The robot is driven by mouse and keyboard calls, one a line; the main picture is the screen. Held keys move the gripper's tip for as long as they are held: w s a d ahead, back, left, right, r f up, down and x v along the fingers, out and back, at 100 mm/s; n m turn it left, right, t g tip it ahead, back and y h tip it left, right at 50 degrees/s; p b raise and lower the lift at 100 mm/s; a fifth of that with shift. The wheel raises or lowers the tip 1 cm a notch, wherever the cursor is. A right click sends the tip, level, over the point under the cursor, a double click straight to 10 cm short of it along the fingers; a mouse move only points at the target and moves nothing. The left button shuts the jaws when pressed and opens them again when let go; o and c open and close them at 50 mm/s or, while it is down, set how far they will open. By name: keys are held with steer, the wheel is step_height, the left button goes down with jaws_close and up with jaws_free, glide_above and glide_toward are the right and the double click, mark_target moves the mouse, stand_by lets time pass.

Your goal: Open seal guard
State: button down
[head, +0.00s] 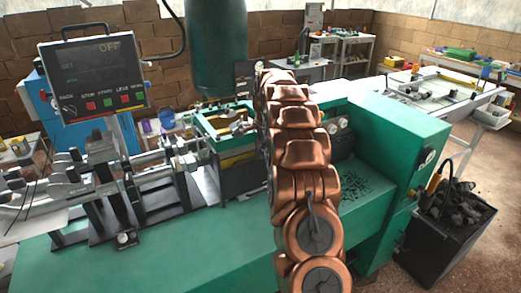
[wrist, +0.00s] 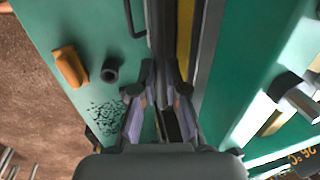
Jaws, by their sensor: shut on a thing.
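The seal guard is not clearly identifiable; a green-framed unit with yellow parts (head: 225,120) stands on the green machine, left of my arm. In the wrist view my gripper (wrist: 162,78) is shut on a dark grey upright bar (wrist: 161,35) between green surfaces. A yellow strip (wrist: 184,30) runs just right of that bar. I cannot tell whether the bar belongs to the guard. In the head view my copper arm hides the gripper and what it holds.
The green machine bench (head: 180,255) fills the front. A control panel (head: 95,75) reading OFF stands at left. Metal shafts and clamps line the left. Dark bits lie on the green top (head: 362,190) right of my arm. A bin of dark scraps (head: 445,240) stands at right.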

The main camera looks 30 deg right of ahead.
steer(key=shift+s+f, duration=0.1)
steer(key=shift+f, duration=0.2)
steer(key=c, duration=1.4)
jaws_free()
steer(key=shift+o, duration=1)
steer(key=shift+r, duration=0.15)
step_height(320, 180, up, 12)
steer(key=s, duration=0.2)
steer(key=shift+a, duration=0.1)
steer(key=shift+f, duration=0.2)
